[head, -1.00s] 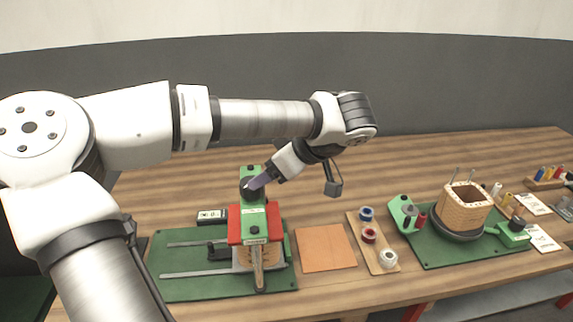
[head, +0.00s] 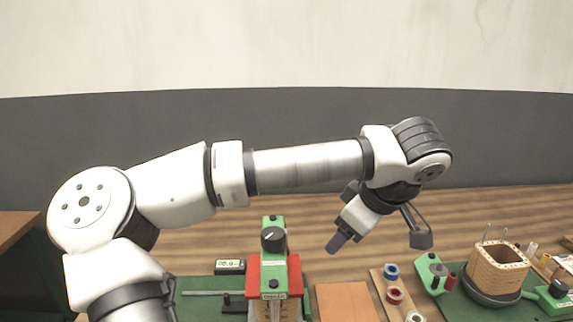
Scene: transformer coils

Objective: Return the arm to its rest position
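My white arm (head: 305,165) stretches from the left across the upper middle of the head view. My gripper (head: 335,243) hangs from its wrist, pointing down and left. It is above the bench, to the right of the red and green fixture and apart from it.
An orange mat (head: 345,302), a spool board (head: 378,277) and a wicker-like coil (head: 498,268) lie right. Bare wood (head: 480,205) shows behind.

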